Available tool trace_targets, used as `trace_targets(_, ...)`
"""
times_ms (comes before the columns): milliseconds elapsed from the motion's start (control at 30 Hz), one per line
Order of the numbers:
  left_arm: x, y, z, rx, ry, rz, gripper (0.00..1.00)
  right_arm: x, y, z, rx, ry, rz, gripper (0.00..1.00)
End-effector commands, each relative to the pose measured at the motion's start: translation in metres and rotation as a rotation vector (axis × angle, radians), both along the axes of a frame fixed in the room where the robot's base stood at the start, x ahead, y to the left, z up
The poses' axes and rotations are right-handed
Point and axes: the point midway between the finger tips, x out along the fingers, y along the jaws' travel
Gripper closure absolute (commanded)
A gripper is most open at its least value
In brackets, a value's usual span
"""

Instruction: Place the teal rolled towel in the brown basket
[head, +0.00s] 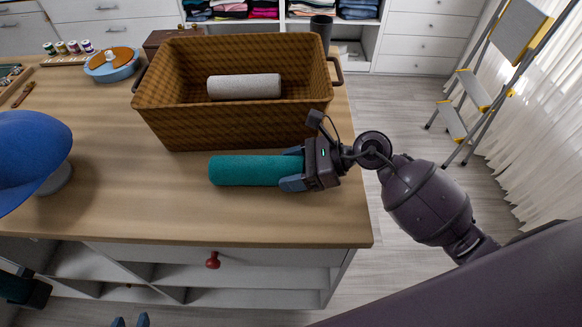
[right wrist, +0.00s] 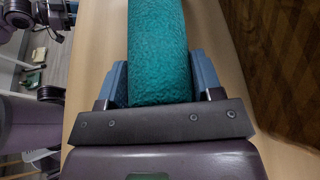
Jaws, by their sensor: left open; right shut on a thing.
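The teal rolled towel (head: 250,171) lies lengthwise in front of the basket, at or just above the tabletop; I cannot tell which. My right gripper (head: 292,170) is shut on the towel's right end. In the right wrist view the towel (right wrist: 157,50) sits between the two blue fingers (right wrist: 160,88). The brown basket (head: 225,128) is woven and open-topped, just behind the towel; its wall also shows in the right wrist view (right wrist: 285,60). A light grey rolled towel (head: 244,87) lies inside it. My left gripper (head: 131,321) is open at the bottom edge, mostly cut off, in front of the counter.
A blue cap (head: 30,155) on a stand is at the left of the wooden tabletop (head: 150,205). A blue pot with an orange lid (head: 112,64) and thread spools stand at the back left. A dark cup (head: 321,32) is behind the basket. Bare wood lies between cap and towel.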

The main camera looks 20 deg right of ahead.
Motion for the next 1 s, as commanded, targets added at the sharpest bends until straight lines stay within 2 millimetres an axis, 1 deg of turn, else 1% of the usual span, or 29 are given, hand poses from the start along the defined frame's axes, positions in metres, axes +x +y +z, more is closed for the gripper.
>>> trace_targets(167,-0.001,0.000,-0.004,0.000,0.005,0.000,0.57,0.000,0.000,-0.004,0.000,0.000,0.001,0.66)
trace_targets(200,0.000,0.000,-0.004,0.001,0.005,-0.001,0.57,0.000,0.000,-0.004,-0.001,0.002,0.001,0.39)
trace_targets(367,0.000,0.000,-0.003,0.000,0.004,-0.001,0.57,0.000,0.000,-0.003,0.000,0.000,0.000,0.15)
trace_targets(600,0.000,0.000,-0.003,0.000,0.004,-0.001,0.57,0.000,0.000,-0.003,0.000,0.000,0.000,0.15)
trace_targets(733,0.002,0.000,0.001,0.001,0.000,-0.001,0.57,0.000,-0.001,0.003,0.000,-0.002,0.000,0.15)
trace_targets(867,0.001,0.000,-0.002,0.000,0.002,-0.001,0.57,-0.004,-0.016,0.006,-0.003,-0.001,-0.002,0.15)
trace_targets(1000,0.000,0.000,-0.003,0.000,0.004,-0.001,0.57,-0.012,-0.039,0.016,-0.005,0.000,-0.002,0.15)
